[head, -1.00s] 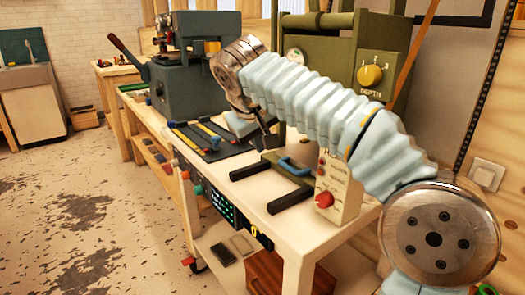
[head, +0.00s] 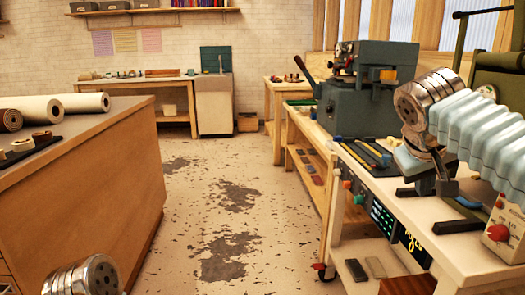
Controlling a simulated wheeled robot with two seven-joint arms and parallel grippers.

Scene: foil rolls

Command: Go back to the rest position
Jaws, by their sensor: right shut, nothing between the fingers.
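My right arm comes in from the right in a pale blue ribbed sleeve. My right gripper (head: 446,183) points down over the white workbench (head: 470,255), shut and empty. I cannot tell its exact height above the bench top. A silver joint of my left arm shows at the bottom left corner; the left gripper is out of view.
A wood-sided counter (head: 100,190) at left carries foil rolls (head: 85,102) and small rings. A control box (head: 503,228) sits at right. Worn floor (head: 215,225) lies open between.

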